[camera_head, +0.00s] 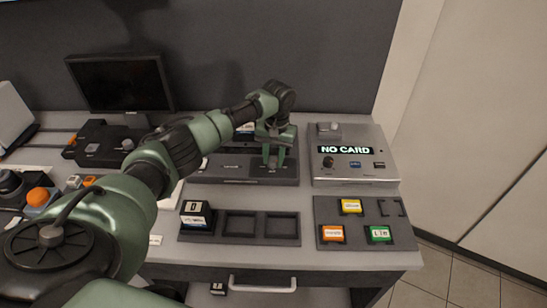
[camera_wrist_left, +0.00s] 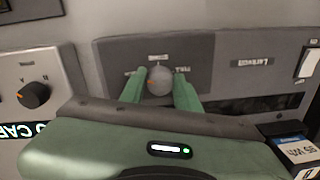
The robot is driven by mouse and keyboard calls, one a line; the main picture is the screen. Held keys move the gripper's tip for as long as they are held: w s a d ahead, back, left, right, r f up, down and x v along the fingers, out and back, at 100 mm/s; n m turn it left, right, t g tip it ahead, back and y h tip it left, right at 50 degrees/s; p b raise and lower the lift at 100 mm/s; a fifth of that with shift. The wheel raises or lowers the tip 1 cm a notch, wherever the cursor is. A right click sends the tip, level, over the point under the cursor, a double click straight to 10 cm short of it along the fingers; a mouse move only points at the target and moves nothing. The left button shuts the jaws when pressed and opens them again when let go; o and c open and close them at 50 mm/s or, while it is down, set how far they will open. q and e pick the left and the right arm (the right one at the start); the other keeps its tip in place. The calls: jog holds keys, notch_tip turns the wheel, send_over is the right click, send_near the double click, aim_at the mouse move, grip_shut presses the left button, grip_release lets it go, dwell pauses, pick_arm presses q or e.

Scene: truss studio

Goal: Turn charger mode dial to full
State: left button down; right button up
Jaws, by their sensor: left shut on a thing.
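The charger (camera_head: 230,169) is a dark grey box at the back of the counter, and it fills the upper part of the left wrist view (camera_wrist_left: 225,65). Its mode dial (camera_wrist_left: 159,80) is a small round grey knob with an orange mark on its left side in that view. Small labels too blurred to read surely sit around it. My left gripper (camera_head: 273,160) points down at the charger's right part. In the left wrist view its two green fingers (camera_wrist_left: 160,92) are shut on the dial, one on each side. In the head view the gripper hides the dial. My right gripper is not in view.
A silver unit with a NO CARD display (camera_head: 345,150) stands just right of the charger. A monitor (camera_head: 117,83) stands back left.

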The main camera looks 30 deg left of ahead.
pick_arm(q)
jog(key=m+p, duration=0.1)
jog(key=m, duration=0.1)
jog(key=shift+r+m+p, duration=0.15)
jog(key=shift+m+p, duration=0.15)
jog(key=shift+p, duration=0.1)
jog(key=m+p, duration=0.1)
jog(key=m, duration=0.1)
jog(key=shift+m, duration=0.4)
jog(key=m+p, duration=0.1)
jog(key=m, duration=0.2)
jog(key=shift+a+m, duration=0.15)
jog(key=shift+m, duration=0.15)
jog(key=m, duration=0.3)
jog(key=shift+m+t+p, duration=0.3)
jog(key=m, duration=0.3)
jog(key=shift+a+m, duration=0.1)
jog(key=shift+m, duration=0.2)
jog(key=m, duration=0.3)
jog(key=shift+w+m+h+b, duration=0.1)
jog(key=shift+m+h+b, duration=0.2)
jog(key=shift+b, duration=0.05)
jog(key=m+b, duration=0.1)
jog(key=m, duration=0.4)
jog(key=shift+w+a, duration=0.1)
jog(key=shift+m+b, duration=0.5)
jog(key=shift+m, duration=0.9)
